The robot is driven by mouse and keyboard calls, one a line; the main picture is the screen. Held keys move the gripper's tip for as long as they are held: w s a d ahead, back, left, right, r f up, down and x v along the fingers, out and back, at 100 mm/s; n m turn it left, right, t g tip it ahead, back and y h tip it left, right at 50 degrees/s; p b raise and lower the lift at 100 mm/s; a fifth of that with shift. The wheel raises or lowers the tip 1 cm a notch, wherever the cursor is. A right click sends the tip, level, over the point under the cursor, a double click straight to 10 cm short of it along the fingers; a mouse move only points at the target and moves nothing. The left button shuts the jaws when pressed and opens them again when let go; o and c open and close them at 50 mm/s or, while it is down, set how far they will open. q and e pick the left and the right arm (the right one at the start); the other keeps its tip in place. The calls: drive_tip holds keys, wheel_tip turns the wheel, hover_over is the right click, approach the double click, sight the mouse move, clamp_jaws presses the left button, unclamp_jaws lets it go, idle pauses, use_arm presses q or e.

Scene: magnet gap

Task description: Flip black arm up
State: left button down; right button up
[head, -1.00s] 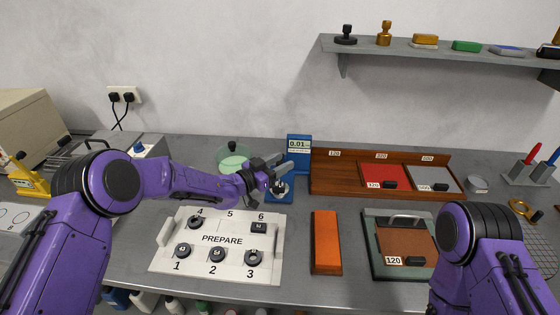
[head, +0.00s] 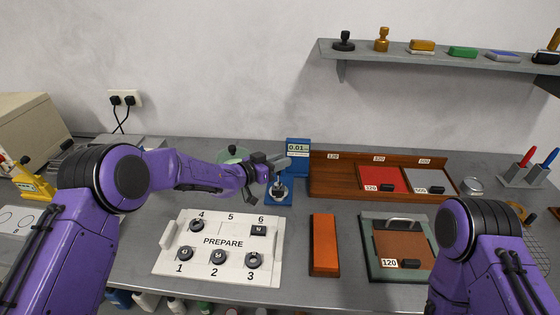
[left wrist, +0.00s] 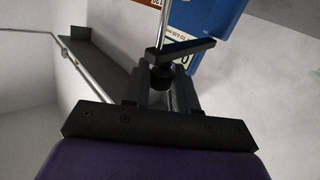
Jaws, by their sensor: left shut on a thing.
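The blue gauge stand (head: 298,150) with a digital display reading 0.01 stands at the back middle of the bench. My left gripper (head: 279,170) is at its front left, pointing toward it. In the left wrist view, the black arm (left wrist: 190,50) is a slim dark lever slanting across just beyond my left fingers (left wrist: 158,92), with a round black knob under it. The fingers are shut on this black part; the exact contact is partly hidden. A bright metal rod rises behind it. My right gripper is out of view; only my right arm shows.
A white PREPARE board (head: 214,275) with numbered black round parts lies in front of the gauge. An orange block (head: 324,245) and a green-framed tray (head: 371,255) lie to the right. A wooden rack (head: 345,179) stands behind. A shelf (head: 440,62) hangs above.

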use_arm(q)
drive_tip(key=shift+w+r, duration=0.2)
drive_tip(key=shift+r, duration=0.15)
drive_tip(key=shift+w+r, duration=0.9)
drive_tip(key=shift+r, duration=0.15)
drive_tip(key=shift+w+r, duration=0.1)
drive_tip(key=c, duration=1)
unclamp_jaws()
drive_tip(key=shift+w+a+f, duration=0.1)
drive_tip(key=shift+w+f, duration=0.05)
drive_tip(key=shift+f, duration=0.15)
drive_tip(key=b+v, duration=0.3)
drive_tip(key=v, duration=0.7)
drive_tip(key=shift+a+r, duration=0.1)
drive_tip(key=shift+a, duration=0.05)
